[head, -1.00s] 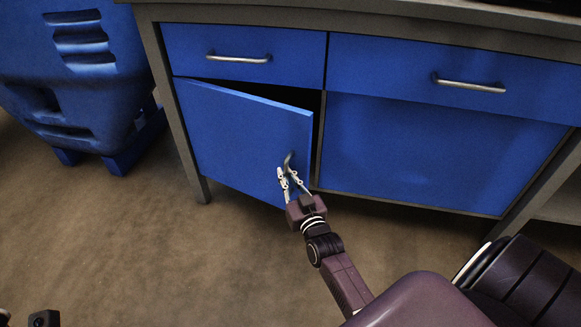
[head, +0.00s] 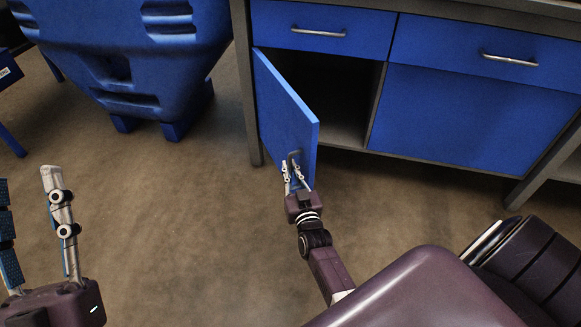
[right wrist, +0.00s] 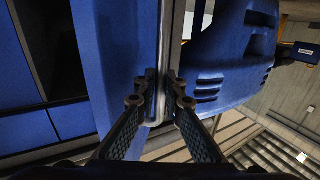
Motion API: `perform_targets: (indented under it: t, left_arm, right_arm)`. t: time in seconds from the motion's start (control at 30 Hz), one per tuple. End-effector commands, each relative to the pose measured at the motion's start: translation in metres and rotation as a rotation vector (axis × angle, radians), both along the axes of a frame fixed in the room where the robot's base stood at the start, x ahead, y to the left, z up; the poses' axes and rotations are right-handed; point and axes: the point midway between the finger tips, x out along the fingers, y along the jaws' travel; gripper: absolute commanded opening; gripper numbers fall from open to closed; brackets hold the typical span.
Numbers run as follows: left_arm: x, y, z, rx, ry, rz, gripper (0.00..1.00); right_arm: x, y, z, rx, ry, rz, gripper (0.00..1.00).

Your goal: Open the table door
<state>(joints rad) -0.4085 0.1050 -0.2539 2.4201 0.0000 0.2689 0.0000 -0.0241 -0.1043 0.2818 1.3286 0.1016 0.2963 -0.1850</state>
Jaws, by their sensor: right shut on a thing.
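The blue table door (head: 285,112) is hinged at its left side and stands well open in the head view, with the dark inside of the cabinet showing to its right. My right gripper (head: 296,180) is shut on the door's metal handle (head: 294,158) near the door's free edge. In the right wrist view the fingers (right wrist: 160,92) close around the handle bar (right wrist: 164,55), with the blue door (right wrist: 110,60) behind it. My left gripper (head: 32,215) is at the lower left of the head view, open and empty, away from the door.
A big blue plastic container (head: 130,55) stands on the floor left of the table. Two shut drawers (head: 320,30) with metal handles sit above the door. A blue panel (head: 465,120) is to the right of the opening. The brown floor (head: 190,220) before the table is clear.

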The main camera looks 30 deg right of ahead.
Motion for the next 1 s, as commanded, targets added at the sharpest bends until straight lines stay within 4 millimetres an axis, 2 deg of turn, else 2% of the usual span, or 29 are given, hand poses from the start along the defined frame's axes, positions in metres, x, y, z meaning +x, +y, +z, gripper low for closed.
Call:
perform_targets:
  t: [0.2,0.57,0.6,0.63,1.0]
  left_arm:
    - [0.0056,-0.0007,-0.0067,0.011,0.038,0.002,0.40]
    - [0.0061,-0.0007,-0.0076,0.012,0.042,0.002,0.40]
    - [0.0060,-0.0007,-0.0075,0.012,0.042,0.002,0.40]
    - [0.0060,-0.0007,-0.0074,0.012,0.042,0.002,0.40]
    - [0.0058,-0.0011,-0.0079,0.011,0.040,0.001,0.40]
  right_arm:
    - [0.0027,-0.0013,0.0025,-0.003,-0.003,-0.025,0.00]
    - [0.0037,-0.0012,0.0037,-0.004,-0.006,-0.026,0.00]
    - [0.0039,-0.0013,0.0039,-0.004,-0.006,-0.026,0.13]
    - [0.0039,-0.0013,0.0039,-0.004,-0.006,-0.026,0.16]
    - [0.0016,-0.0016,0.0013,-0.005,-0.003,-0.017,0.16]
